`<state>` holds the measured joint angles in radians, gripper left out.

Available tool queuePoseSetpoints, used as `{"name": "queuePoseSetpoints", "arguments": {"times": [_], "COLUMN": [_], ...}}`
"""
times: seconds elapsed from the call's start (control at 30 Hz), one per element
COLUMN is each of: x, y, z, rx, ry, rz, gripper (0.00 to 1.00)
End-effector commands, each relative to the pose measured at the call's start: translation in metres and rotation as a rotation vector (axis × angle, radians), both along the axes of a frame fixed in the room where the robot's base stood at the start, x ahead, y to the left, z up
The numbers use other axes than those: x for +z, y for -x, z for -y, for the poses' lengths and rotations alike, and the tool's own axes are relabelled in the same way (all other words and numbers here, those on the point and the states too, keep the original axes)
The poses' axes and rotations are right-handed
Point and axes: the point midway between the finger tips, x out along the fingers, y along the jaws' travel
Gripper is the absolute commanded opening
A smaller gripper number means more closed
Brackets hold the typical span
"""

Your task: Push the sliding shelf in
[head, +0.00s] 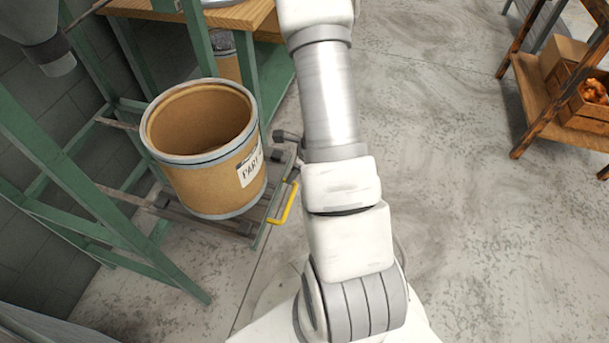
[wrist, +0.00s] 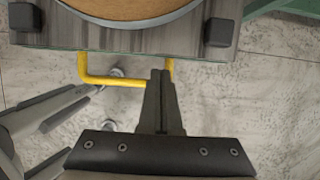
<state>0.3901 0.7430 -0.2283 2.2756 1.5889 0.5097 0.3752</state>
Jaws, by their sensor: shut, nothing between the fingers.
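The sliding shelf (head: 273,190) is a low dark wooden platform in a green frame, carrying a large brown drum (head: 185,180). A yellow U-shaped handle (head: 285,203) sticks out from its front edge. In the wrist view, the shelf edge (wrist: 60,38) runs across the top with the handle (wrist: 115,82) below it. My gripper (wrist: 160,74) is shut and empty. Its fingertips overlap the handle's right end in this view, just short of the shelf edge; I cannot tell whether they touch. In the head view my arm hides most of the gripper.
The green frame (head: 75,180) stands around the shelf at left, below a wooden top (head: 235,14). A wooden rack (head: 535,90) with boxes stands at the upper right. The concrete floor (head: 465,200) right of my arm is clear.

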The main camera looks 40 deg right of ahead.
Motion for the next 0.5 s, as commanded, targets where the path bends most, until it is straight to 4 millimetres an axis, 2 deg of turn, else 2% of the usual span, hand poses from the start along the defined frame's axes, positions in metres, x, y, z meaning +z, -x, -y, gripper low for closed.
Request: {"name": "queuePoseSetpoints", "arguments": {"times": [0.17, 0.5], "x": [0.0002, 0.0002], "y": [-0.0085, -0.0091], "z": [-0.0064, -0.0070], "rx": [0.000, -0.001], "ry": [0.001, 0.000], "rz": [-0.001, -0.001], "gripper": [0.00, 0.00]}}
